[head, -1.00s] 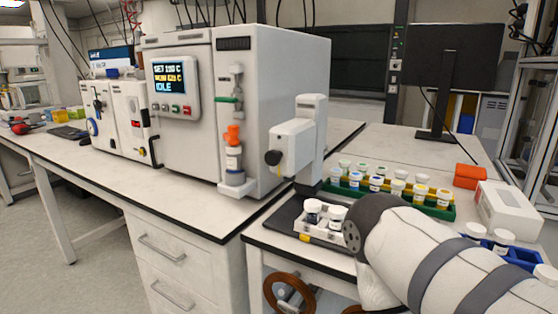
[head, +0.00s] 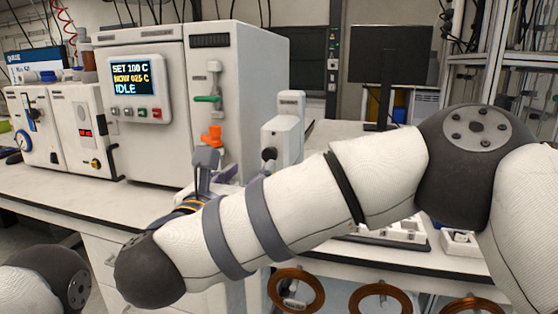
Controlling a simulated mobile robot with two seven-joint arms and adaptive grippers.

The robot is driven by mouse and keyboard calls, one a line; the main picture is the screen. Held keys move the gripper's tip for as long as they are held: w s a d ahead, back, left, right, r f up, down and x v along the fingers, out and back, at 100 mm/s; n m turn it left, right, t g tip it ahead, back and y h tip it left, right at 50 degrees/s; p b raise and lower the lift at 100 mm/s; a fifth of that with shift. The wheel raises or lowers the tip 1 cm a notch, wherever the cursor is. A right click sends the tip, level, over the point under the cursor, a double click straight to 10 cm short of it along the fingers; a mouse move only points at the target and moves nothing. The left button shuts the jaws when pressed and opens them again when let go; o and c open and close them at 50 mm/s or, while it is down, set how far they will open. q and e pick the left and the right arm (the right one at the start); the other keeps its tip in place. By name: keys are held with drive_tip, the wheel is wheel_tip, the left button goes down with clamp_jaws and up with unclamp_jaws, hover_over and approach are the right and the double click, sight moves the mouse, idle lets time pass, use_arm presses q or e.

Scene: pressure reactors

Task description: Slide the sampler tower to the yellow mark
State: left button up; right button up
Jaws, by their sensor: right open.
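The white sampler tower (head: 288,130), with a black round knob (head: 269,154) on its front arm, stands upright just right of the large reactor cabinet. Its lower part is hidden behind my right arm. My right arm crosses from the right edge, and my right gripper (head: 216,170) is small and partly hidden by my own wrist. It is open and empty, in front of the cabinet, left of the tower and apart from it. The yellow mark cannot be made out. Part of my left arm shows at bottom left; its gripper is out of the frame.
The reactor cabinet (head: 262,62), with an IDLE display (head: 131,76), fills the bench centre-left. An orange cap (head: 211,135) and green valve handle (head: 208,98) are on its front, near my right gripper. Brown handwheels (head: 296,290) sit below the right bench. A monitor (head: 392,54) stands behind.

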sight(269, 155)
drive_tip(key=x, duration=0.9)
drive_tip(key=shift+w+d+f+b, duration=0.1)
drive_tip(key=shift+w+f+b, duration=0.15)
drive_tip(key=shift+w+b, duration=0.1)
drive_tip(key=shift+w+d+r, duration=0.15)
drive_tip(key=shift+w, duration=0.3)
clamp_jaws()
